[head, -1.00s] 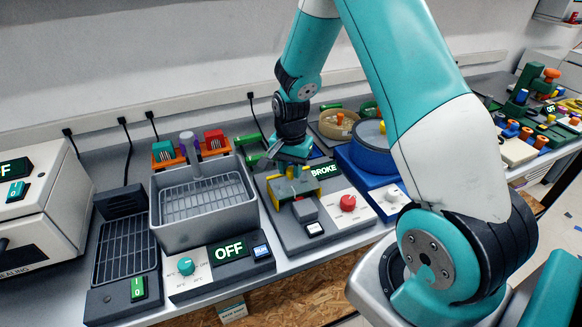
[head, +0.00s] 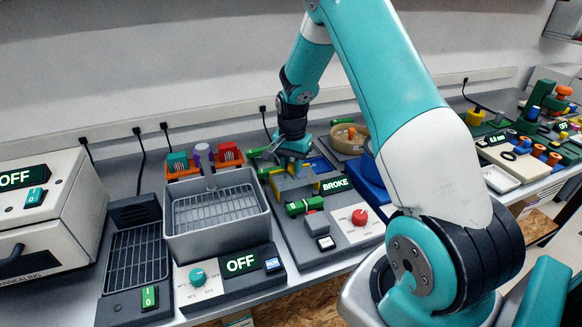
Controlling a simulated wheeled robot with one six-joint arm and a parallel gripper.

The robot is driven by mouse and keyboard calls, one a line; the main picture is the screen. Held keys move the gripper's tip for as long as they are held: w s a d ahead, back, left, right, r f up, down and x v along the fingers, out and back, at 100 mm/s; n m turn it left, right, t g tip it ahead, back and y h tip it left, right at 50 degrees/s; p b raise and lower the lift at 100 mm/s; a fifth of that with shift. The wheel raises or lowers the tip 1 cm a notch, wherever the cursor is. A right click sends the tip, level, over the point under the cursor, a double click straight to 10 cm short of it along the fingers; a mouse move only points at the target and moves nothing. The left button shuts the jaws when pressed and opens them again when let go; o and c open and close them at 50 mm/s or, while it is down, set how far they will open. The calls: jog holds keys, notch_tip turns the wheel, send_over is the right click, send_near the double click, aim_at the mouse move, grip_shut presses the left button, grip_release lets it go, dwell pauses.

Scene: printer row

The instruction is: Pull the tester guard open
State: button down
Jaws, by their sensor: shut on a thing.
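The tester is the dark grey unit with a lit BROKE display (head: 336,185), a red knob (head: 360,217) and a small grey block in front. Yellow parts (head: 278,188) and grey parts stand at its rear half. A short green bar (head: 305,206) shows across its front, behind the grey block. I cannot clearly tell which grey part is the guard. My gripper (head: 284,160) is over the rear of the tester, shut on a part there. The grip itself is too small and covered to make out.
A grey basket (head: 217,233) with an OFF display stands close at the left. A round tan tray (head: 347,142) and a blue unit (head: 371,178) are at the right, partly behind my arm.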

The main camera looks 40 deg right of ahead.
jog(key=c, duration=0.8)
grip_release()
jog(key=shift+c, duration=0.2)
notch_tip(320, 180, up, 18)
jog(key=b, duration=0.2)
jog(key=shift+f, duration=0.25)
jog(key=s+a+r+n+y, duration=0.1)
jog(key=s+a+r+n, duration=0.1)
jog(key=s+a+n, duration=0.5)
jog(key=s+a+r+n+y, duration=0.1)
jog(key=s+a+n, duration=0.15)
jog(key=a, duration=0.95)
jog(key=s+a+n+y, duration=0.1)
jog(key=s+a+n, duration=0.4)
jog(key=s, duration=0.3)
jog(key=s+a+n+y, duration=0.1)
jog(key=s+a+n, duration=0.5)
jog(key=s, duration=0.3)
jog(key=shift+a+f, duration=0.15)
jog(key=shift+f, duration=0.1)
